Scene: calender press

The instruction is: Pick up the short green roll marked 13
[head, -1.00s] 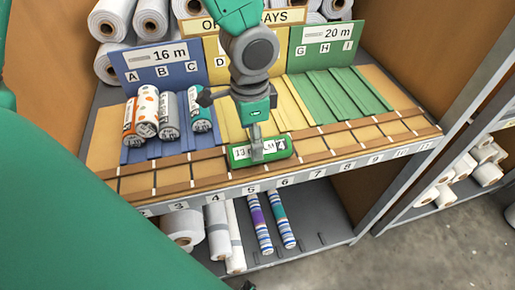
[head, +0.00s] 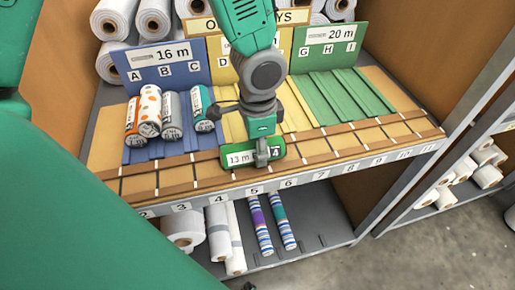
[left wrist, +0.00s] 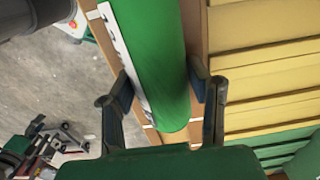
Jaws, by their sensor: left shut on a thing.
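The short green roll (head: 237,159) with a white label reading 13 m is at the front edge of the shelf in the head view, below the yellow section. My left gripper (head: 262,158) comes down on it from above and is shut on it, hiding part of the label. In the left wrist view the green roll (left wrist: 152,50) runs between the two fingers of the left gripper (left wrist: 165,88), one on each side. I cannot tell whether the roll touches the shelf or hangs just above it. My right gripper is not in view.
The shelf front has numbered slots (head: 330,172) between brown dividers. A blue tray (head: 160,152) holds several patterned rolls (head: 172,117); the green tray (head: 340,95) is empty. White rolls (head: 183,228) and two striped rolls (head: 283,220) lie on the lower shelf.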

